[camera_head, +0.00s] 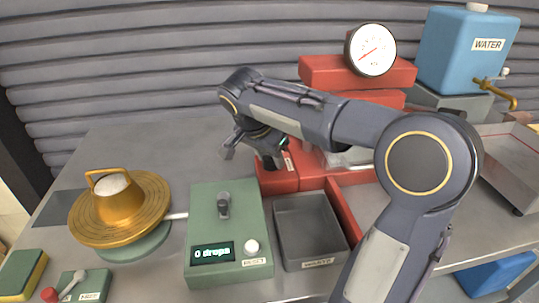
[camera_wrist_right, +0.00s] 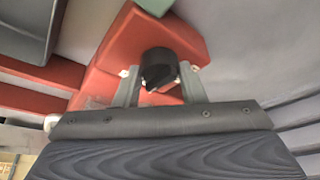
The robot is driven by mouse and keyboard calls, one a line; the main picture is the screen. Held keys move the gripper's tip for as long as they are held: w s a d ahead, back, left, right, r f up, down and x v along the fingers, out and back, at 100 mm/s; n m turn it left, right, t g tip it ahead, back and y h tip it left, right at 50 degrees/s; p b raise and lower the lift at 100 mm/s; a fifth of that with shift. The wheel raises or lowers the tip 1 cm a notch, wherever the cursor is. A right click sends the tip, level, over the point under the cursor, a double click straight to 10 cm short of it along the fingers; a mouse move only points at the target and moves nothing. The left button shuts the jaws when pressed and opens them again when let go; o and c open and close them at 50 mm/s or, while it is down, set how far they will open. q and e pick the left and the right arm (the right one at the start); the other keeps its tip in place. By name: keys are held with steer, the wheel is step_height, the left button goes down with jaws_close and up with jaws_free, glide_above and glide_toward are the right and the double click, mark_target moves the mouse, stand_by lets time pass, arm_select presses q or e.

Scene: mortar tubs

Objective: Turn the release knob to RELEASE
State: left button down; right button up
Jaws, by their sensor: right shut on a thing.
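The release knob (camera_wrist_right: 158,62) is a black round knob on the red block of the press (camera_wrist_right: 120,60) in the right wrist view. My right gripper (camera_wrist_right: 160,78) has its two grey fingers on either side of the knob and is shut on it. In the head view the right gripper (camera_head: 252,153) is at the left end of the red press base (camera_head: 275,181), and the knob is hidden by the gripper there. A small label on the red block is too small to read. My left gripper does not show.
A green box (camera_head: 229,236) with a "0 drops" display and RESET button stands in front. A grey bin (camera_head: 319,264) is right of it. A gold flow table (camera_head: 150,212) is left. A blue WATER tank (camera_head: 461,62) and dial gauge (camera_head: 371,50) stand behind.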

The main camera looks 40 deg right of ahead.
steer(key=o, duration=1)
steer(key=p+v, duration=0.1)
steer(key=v, duration=0.6)
steer(key=shift+r+p, duration=0.35)
steer(key=shift+a, duration=0.1)
